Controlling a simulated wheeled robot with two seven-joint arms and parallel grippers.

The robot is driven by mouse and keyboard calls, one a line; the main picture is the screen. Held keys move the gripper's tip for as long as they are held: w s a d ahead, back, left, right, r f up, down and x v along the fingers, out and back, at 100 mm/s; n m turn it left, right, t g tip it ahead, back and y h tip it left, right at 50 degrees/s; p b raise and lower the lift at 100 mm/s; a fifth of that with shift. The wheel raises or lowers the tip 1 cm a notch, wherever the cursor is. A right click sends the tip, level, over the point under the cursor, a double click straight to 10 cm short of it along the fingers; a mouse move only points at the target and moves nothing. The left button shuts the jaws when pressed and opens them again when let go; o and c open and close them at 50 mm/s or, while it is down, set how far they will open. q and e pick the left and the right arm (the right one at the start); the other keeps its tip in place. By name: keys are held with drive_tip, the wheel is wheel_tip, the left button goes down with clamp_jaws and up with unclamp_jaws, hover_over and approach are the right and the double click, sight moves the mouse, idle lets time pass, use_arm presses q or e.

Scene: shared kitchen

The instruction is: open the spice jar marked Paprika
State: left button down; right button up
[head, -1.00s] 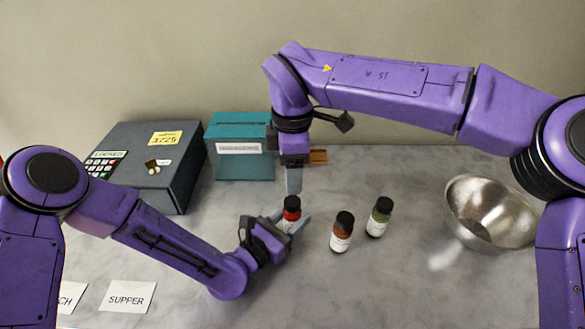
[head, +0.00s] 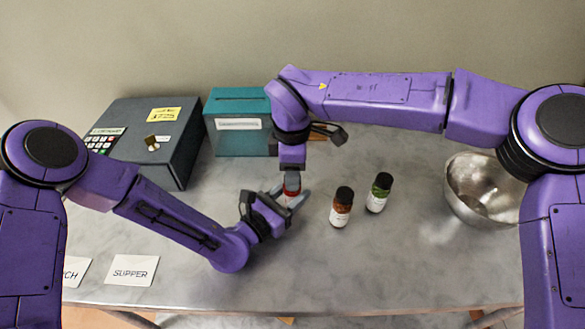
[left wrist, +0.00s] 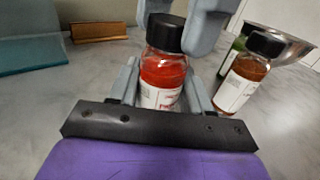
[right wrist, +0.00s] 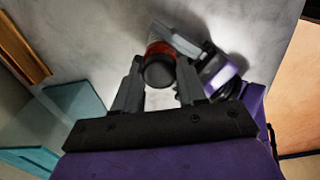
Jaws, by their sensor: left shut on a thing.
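A jar of red spice (head: 292,190) with a black lid stands upright on the counter. It also shows in the left wrist view (left wrist: 162,72); its label is partly hidden and I cannot read it. My left gripper (head: 287,198) is shut on the jar's body from the side. My right gripper (head: 291,176) points down from above, its open fingers on either side of the black lid (right wrist: 159,72). I see a small gap beside the lid in the right wrist view. A jar with orange-brown contents (head: 341,208) and one with green contents (head: 379,193) stand to the right.
A metal bowl (head: 484,188) stands at the right. A dark keypad box (head: 150,145) and a teal slotted box (head: 239,122) stand at the back left. A small wooden item (left wrist: 98,31) lies behind. A SUPPER card (head: 133,270) lies front left. The front middle is clear.

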drive_tip(key=c, duration=0.5)
